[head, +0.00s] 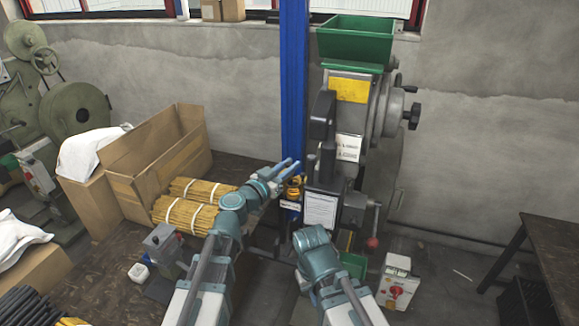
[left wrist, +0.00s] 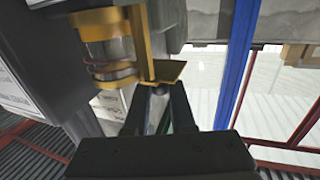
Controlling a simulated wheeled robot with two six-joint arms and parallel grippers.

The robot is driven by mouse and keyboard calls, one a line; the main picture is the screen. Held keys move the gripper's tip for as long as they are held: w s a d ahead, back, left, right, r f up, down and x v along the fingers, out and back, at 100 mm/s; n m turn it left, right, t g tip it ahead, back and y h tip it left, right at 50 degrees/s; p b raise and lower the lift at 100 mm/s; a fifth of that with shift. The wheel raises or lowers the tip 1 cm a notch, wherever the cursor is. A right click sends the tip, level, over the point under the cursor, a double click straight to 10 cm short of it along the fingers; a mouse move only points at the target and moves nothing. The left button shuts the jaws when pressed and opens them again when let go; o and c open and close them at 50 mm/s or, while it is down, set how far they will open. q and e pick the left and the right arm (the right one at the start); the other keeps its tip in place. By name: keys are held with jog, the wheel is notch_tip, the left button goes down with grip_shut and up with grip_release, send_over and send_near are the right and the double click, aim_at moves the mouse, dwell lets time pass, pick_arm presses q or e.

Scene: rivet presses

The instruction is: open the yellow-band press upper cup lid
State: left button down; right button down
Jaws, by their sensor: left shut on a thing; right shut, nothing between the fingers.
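The press (head: 345,150) stands right of the blue post, with a green hopper on top and a yellow plate on its front. Small brass-coloured cups (head: 294,187) sit on its left side. In the left wrist view, a cup (left wrist: 108,50) has a clear body and brass bands. Beside it is a thin brass flap (left wrist: 168,70) with a small dark knob, which I take as the lid; how far it is open I cannot tell. My left gripper (head: 294,165) is shut on this knob, its fingers (left wrist: 165,95) at the flap. My right gripper (head: 313,238) is low before the press, fingers hidden.
The blue post (head: 294,80) rises close behind my left gripper. A red-knobbed lever (head: 374,225) and a switch box (head: 398,285) are at right.

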pick_arm(q)
jog(key=c, duration=0.8)
grip_release()
jog(key=shift+o, duration=0.2)
jog(key=shift+s, duration=0.1)
